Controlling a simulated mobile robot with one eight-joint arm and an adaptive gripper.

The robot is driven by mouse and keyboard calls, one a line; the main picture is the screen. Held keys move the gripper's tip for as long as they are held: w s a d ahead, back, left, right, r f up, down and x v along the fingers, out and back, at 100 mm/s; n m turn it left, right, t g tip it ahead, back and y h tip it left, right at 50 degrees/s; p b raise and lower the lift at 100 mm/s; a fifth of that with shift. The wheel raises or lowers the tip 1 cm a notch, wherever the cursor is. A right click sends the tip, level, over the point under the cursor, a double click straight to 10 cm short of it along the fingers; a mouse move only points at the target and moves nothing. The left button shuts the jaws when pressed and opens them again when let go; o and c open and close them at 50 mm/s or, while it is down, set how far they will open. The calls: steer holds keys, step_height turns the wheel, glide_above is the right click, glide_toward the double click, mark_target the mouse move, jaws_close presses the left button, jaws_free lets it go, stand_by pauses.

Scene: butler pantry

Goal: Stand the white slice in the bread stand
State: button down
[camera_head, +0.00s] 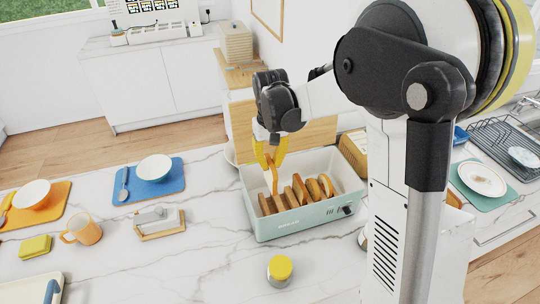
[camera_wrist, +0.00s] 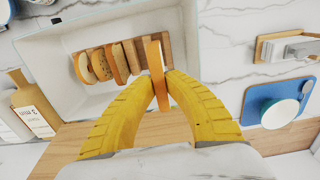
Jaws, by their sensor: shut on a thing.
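My gripper (camera_head: 268,158) is shut on a slice of bread (camera_head: 273,180), which hangs upright below the yellow fingers. In the wrist view this slice (camera_wrist: 157,78) is seen edge-on with an orange-brown crust, so its face colour is hard to tell. The wooden bread stand (camera_wrist: 141,52) lies inside a pale green bread bin (camera_head: 290,222). Several slices (camera_head: 300,190) stand in a row in the stand. The held slice is over the left end of the row in the head view; whether its lower edge touches the stand cannot be told.
An orange mug (camera_head: 83,229), a butter dish (camera_head: 160,222) and a blue mat (camera_head: 149,181) with a bowl are left of the bin. A yellow-lidded jar (camera_head: 279,271) stands in front.

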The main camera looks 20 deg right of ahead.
mark_target(271, 180)
steer(key=f+b, duration=0.1)
steer(key=f, duration=0.2)
steer(key=f+b, duration=0.1)
steer(key=f, duration=0.3)
steer(key=shift+s+f+b, duration=0.2)
steer(key=shift+f+b, duration=0.05)
steer(key=shift+b, duration=0.15)
steer(key=shift+s+r, duration=0.1)
steer(key=shift+r, duration=0.05)
steer(key=shift+f+b, duration=1.9)
steer(key=shift+f, duration=0.35)
steer(key=c, duration=1.4)
jaws_free()
steer(key=shift+r, duration=0.1)
